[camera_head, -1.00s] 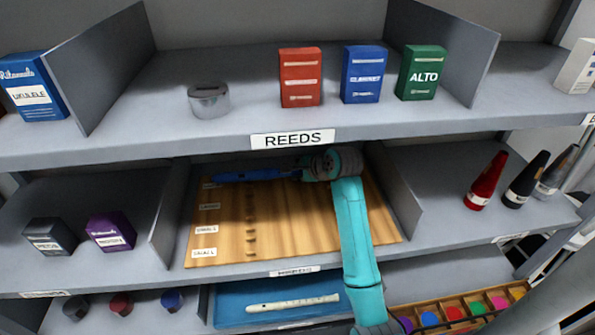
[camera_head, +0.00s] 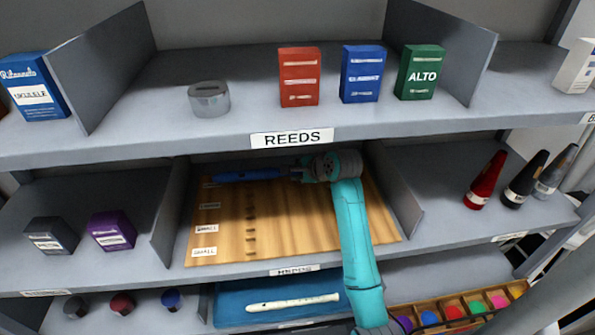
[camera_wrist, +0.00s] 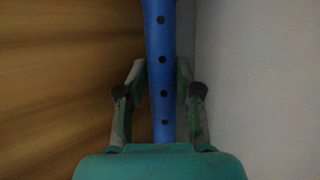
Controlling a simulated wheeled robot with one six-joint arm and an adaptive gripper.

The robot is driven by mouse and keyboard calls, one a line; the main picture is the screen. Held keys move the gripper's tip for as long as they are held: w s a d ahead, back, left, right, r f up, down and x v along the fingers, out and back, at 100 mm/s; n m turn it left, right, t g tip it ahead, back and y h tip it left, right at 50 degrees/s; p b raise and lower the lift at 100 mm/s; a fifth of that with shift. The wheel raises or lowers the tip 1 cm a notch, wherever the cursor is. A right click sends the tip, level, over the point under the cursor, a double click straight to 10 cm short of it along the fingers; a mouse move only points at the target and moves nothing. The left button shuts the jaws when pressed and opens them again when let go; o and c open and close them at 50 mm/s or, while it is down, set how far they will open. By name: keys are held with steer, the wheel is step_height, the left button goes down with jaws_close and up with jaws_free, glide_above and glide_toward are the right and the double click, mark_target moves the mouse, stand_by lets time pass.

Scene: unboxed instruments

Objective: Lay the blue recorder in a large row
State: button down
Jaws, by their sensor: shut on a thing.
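The blue recorder (camera_head: 246,175) lies lengthwise left to right at the back of the wooden board (camera_head: 310,225) on the middle shelf. My gripper (camera_head: 297,173) is at its right end, under the upper shelf. In the wrist view my gripper (camera_wrist: 160,88) has a finger on each side of the blue recorder (camera_wrist: 161,40), with its dark finger holes showing. Whether the recorder touches the board is unclear.
The REEDS shelf edge (camera_head: 292,138) overhangs the back of the board. Grey dividers (camera_head: 172,215) stand on both sides of it. A white recorder (camera_head: 293,303) lies on a blue tray (camera_head: 232,310) below. Dark and purple boxes (camera_head: 112,231) stand left, cones (camera_head: 484,180) right.

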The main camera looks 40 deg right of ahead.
steer(key=shift+s+a+f+g, duration=0.1)
steer(key=shift+f+g, duration=0.05)
steer(key=shift+f, duration=0.4)
steer(key=shift+s+f+g, duration=0.1)
steer(key=shift+f+g, duration=0.05)
steer(key=shift+f, duration=0.35)
steer(key=c, duration=0.7)
jaws_free()
steer(key=shift+w+f, duration=0.1)
steer(key=shift+s+r, duration=0.3)
steer(key=shift+s, duration=0.1)
steer(key=v, duration=0.7)
steer(key=shift+w+r, duration=0.15)
steer(key=shift+r, duration=0.25)
